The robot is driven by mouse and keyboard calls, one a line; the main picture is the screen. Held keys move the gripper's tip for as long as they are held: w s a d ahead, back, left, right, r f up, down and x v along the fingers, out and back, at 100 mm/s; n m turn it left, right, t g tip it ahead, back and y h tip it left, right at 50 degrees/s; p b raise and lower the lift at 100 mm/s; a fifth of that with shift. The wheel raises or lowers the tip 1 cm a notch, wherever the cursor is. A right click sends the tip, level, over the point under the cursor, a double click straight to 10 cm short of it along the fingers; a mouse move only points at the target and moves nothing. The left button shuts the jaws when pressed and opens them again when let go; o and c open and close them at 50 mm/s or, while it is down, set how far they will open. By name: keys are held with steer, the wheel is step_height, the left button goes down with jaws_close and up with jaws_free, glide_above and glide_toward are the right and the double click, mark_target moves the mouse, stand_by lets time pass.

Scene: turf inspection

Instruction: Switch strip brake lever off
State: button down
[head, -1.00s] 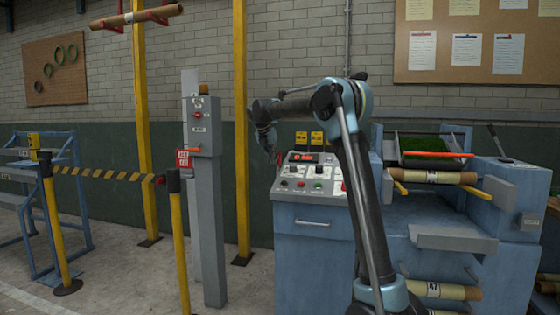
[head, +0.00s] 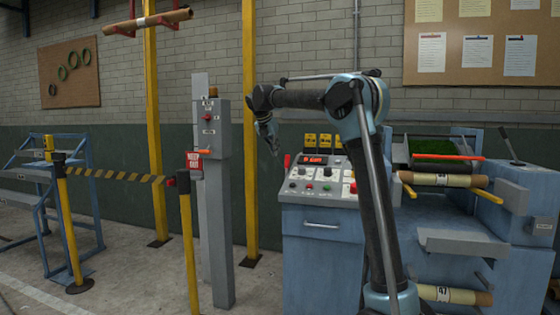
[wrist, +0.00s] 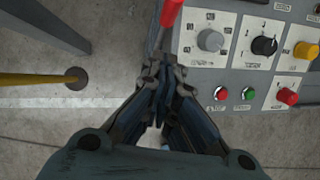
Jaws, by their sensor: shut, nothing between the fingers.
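My gripper (head: 275,148) hangs from my arm at the left edge of the control console, with its fingers pointing down. In the wrist view my gripper (wrist: 162,82) is shut and empty. A red-handled lever (head: 287,160) stands at the console's left edge, just below and right of the fingertips. The red handle (wrist: 172,12) also shows in the wrist view, ahead of the fingers and apart from them in the picture. A black-knobbed lever (head: 504,134) stands on the blue machine at far right. I cannot read which lever is the strip brake.
The console (head: 318,222) carries several knobs and buttons, including a grey knob (wrist: 210,40) and a green button (wrist: 248,94). A grey post (head: 213,200) with a red switch stands left of it. A striped barrier (head: 115,178) is farther left.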

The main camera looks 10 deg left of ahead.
steer(key=shift+v, duration=2.15)
steer(key=shift+s+f, duration=0.1)
steer(key=shift+s, duration=0.05)
steer(key=s+d+f+m+g, duration=0.1)
steer(key=s+d+f+m, duration=0.35)
steer(key=s+d, duration=0.4)
steer(key=s+d+f+m+y, duration=0.1)
steer(key=s+d+f+m, duration=0.3)
steer(key=s+d+m, duration=0.4)
steer(key=s+d+f+m+g, duration=0.1)
steer(key=s+d+f+m, duration=0.3)
steer(key=s+d, duration=0.45)
steer(key=s+d+f+m, duration=0.3)
steer(key=s+f+m, duration=0.2)
steer(key=s+f, duration=0.3)
steer(key=s+d+f+m+y, duration=0.1)
steer(key=s+d+f+m, duration=0.2)
steer(key=s+f+m, duration=0.2)
steer(key=s+d+f+m+g, duration=0.1)
steer(key=s+d+f+m, duration=0.2)
steer(key=s+f, duration=0.8)
step_height(320, 180, down, 2)
steer(key=shift+f+m+y, duration=0.1)
steer(key=shift+m+y, duration=0.3)
steer(key=shift+m, duration=0.55)
